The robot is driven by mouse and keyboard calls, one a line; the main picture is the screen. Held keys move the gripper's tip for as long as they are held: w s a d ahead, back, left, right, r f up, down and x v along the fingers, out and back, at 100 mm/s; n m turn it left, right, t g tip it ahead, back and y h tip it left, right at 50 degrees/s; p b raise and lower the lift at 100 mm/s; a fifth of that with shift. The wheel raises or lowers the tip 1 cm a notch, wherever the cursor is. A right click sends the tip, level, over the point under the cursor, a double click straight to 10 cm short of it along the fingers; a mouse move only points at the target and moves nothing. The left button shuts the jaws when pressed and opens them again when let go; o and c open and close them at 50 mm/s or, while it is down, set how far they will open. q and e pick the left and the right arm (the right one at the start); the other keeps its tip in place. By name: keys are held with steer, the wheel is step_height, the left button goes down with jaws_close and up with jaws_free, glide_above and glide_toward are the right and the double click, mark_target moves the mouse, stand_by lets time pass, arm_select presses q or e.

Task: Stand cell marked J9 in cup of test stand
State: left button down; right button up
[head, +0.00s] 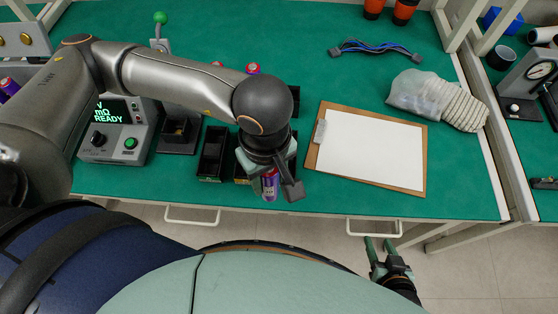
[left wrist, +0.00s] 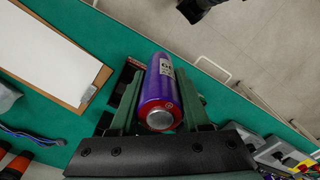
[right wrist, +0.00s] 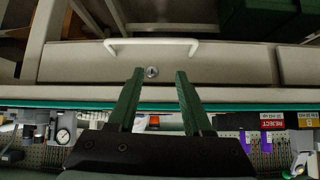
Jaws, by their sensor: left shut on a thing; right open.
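My left gripper (head: 270,172) is shut on a purple cell with a red end (head: 270,185), held over the bench's front edge. In the left wrist view the cell (left wrist: 160,95) lies between the fingers, its metal end toward the camera. A white label shows on its side, but I cannot read the mark surely. The test stand, a dark block with a cup-like fixture (head: 179,132), stands left of the gripper, beside the meter (head: 118,135) showing "READY". My right gripper (head: 378,247) is open and empty, in front of the bench near a drawer handle.
Black trays (head: 212,155) lie between stand and left gripper. Other red-ended cells (head: 253,68) show behind my left arm. A green-knobbed lever (head: 160,18) stands at the back.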

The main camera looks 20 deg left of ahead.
arm_select(q)
steer(key=s+r, duration=0.2)
steer(key=s, duration=0.2)
steer(key=w+a+f+b, duration=0.1)
steer(key=w+a+f, duration=0.3)
steer(key=w+a, duration=0.9)
steer(key=w+a+f+b, duration=0.2)
steer(key=a+f+b, duration=0.1)
steer(key=a, duration=1.5)
steer(key=shift+a+f, duration=0.2)
steer(key=shift+a, duration=0.05)
steer(key=shift+w+b, duration=0.1)
steer(key=shift+b, duration=0.2)
